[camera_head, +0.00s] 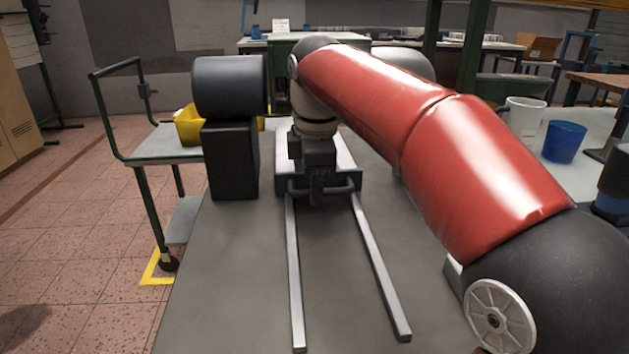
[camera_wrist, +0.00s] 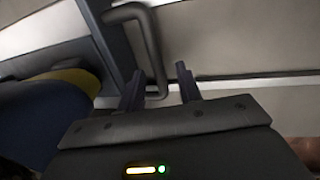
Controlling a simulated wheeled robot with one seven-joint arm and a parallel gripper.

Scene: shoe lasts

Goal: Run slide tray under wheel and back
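The slide tray (camera_head: 344,158) is a pale flat tray with a dark blue front and a bar handle (camera_head: 345,188). It sits at the far end of two metal rails, partly hidden by my arm. The handle also shows in the wrist view (camera_wrist: 149,45). My gripper (camera_head: 316,190) is at the handle, pointing down. In the wrist view its two fingers (camera_wrist: 160,80) are apart, with the handle bar between them and gaps visible on both sides. A dark cylinder (camera_head: 230,87), likely the wheel, rests on a black block left of the tray.
The two rails (camera_head: 294,280) run towards me on a grey table (camera_head: 235,290), otherwise clear in front. Another grey rounded shape (camera_head: 404,64) shows behind my red arm. A green-framed cart (camera_head: 150,145) with a yellow bin (camera_head: 188,125) stands left. A blue cup (camera_head: 563,141) is at right.

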